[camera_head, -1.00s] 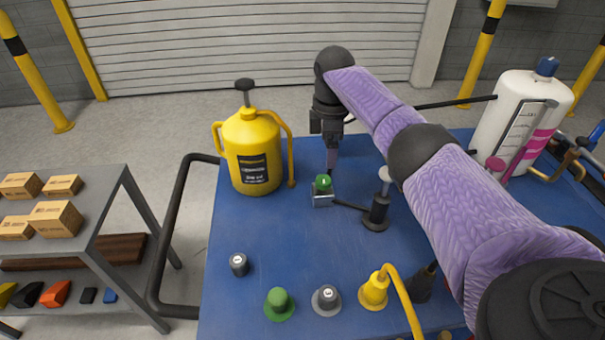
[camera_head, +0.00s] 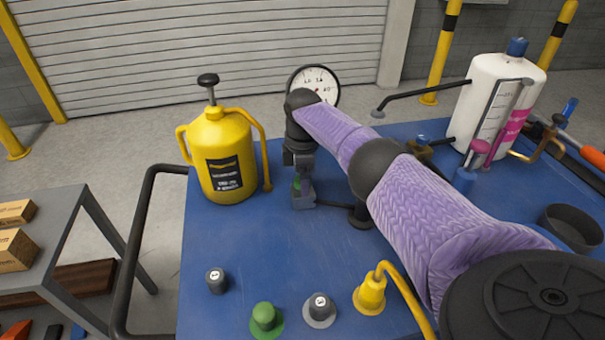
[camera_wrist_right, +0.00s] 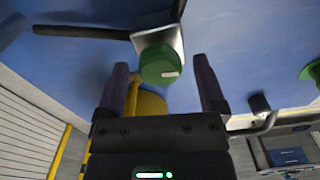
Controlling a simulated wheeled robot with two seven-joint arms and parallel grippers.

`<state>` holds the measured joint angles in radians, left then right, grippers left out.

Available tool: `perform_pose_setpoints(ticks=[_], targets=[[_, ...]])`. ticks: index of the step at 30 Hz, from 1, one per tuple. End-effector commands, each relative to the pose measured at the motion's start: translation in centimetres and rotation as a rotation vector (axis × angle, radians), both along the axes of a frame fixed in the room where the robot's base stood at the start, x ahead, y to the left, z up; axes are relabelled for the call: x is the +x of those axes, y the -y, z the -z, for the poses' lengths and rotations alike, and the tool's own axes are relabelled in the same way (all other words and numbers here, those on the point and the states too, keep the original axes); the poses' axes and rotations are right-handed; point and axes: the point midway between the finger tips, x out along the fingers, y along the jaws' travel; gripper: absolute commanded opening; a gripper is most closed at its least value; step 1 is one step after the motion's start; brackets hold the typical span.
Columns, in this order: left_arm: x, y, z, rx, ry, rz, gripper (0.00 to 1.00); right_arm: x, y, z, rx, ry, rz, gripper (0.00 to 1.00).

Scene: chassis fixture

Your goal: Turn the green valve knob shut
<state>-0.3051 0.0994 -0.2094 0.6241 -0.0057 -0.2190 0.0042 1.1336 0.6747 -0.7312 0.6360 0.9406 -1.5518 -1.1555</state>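The green valve knob (camera_wrist_right: 160,66) sits on a small grey metal valve block (camera_wrist_right: 168,36), which has a dark pipe (camera_wrist_right: 85,32) on one side. In the wrist view my right gripper (camera_wrist_right: 160,75) is open, one finger on each side of the knob with gaps between. In the head view my right gripper (camera_head: 298,178) is over the valve block (camera_head: 302,203) on the blue table (camera_head: 250,260). It hides most of the knob (camera_head: 296,184) there. My left gripper is not in view.
A yellow canister (camera_head: 222,155) stands left of the valve, and a round gauge (camera_head: 318,82) shows behind my right arm. A green cap (camera_head: 265,318), two grey knobs and a yellow fitting (camera_head: 370,295) stand along the front. A white tank (camera_head: 495,105) is at the right.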

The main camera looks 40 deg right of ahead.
Motion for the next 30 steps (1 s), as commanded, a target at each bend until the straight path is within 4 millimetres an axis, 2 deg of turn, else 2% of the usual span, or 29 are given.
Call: perform_pose_setpoints(ticks=[1, 2, 12, 22, 30], targets=[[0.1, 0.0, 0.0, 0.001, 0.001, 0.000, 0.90, 0.0, 0.0, 0.0, 0.000, 0.000, 0.000, 0.79], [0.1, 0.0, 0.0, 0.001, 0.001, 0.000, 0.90, 0.0, 0.0, 0.0, 0.000, 0.000, 0.000, 0.73], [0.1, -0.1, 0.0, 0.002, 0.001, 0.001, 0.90, 0.0, 0.0, 0.0, 0.000, 0.000, 0.000, 0.01], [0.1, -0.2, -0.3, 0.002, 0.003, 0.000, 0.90, 0.0, 0.0, -0.1, 0.001, -0.001, 0.046, 0.00], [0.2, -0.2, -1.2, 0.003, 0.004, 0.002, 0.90, 0.0, 0.0, -0.2, 0.001, 0.000, 0.230, 0.00]])
